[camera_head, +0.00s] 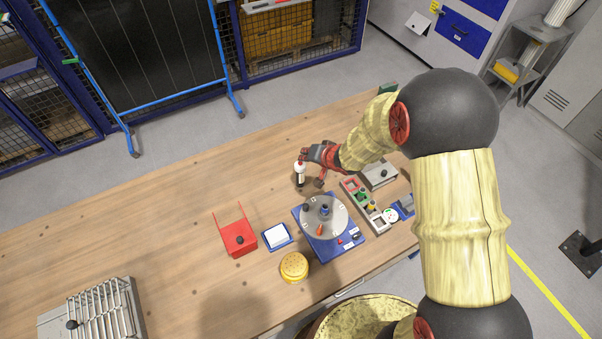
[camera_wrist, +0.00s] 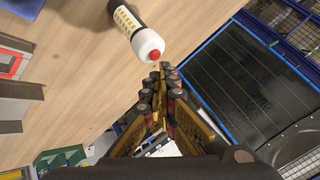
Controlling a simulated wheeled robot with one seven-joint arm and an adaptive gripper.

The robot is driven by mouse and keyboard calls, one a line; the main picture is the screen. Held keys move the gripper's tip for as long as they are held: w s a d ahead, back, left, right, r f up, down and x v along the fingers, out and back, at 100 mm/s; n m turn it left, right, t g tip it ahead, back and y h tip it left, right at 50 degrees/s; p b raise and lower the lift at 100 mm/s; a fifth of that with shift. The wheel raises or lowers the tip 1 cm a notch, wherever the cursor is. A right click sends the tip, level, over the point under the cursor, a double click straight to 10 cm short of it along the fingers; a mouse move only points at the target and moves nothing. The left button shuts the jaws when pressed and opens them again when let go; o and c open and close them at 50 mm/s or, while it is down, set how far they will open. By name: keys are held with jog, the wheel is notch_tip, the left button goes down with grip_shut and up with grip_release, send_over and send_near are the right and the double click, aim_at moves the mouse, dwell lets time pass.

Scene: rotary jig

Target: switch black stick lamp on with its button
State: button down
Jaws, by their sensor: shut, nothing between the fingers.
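The black stick lamp (camera_head: 300,177) stands on the wooden table, just left of my gripper in the head view. It has a dark lower body, a white upper part and a red button on its end. In the wrist view the lamp (camera_wrist: 130,24) shows a black body with rows of yellow dots, a white cap and the red button (camera_wrist: 155,56). My gripper (camera_head: 308,155) is shut and empty, close by the lamp's top end. In the wrist view its fingertips (camera_wrist: 165,68) lie together just beside the red button. Whether they touch it I cannot tell.
A rotary jig with a grey disc (camera_head: 336,222) on a blue base stands nearby. A parts tray (camera_head: 364,205), red bracket (camera_head: 238,239), blue-and-white pad (camera_head: 276,236) and yellow round piece (camera_head: 294,267) are around it.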

aim_at(305, 164)
jog(key=shift+f, duration=0.15)
jog(key=shift+f, duration=0.45)
dwell(0.6)
jog(key=shift+r, duration=0.2)
jog(key=shift+r+p, duration=0.45)
jog(key=shift+p, duration=0.35)
jog(key=shift+r, duration=0.1)
notch_tip(305, 164, up, 6)
jog(key=p, duration=0.7)
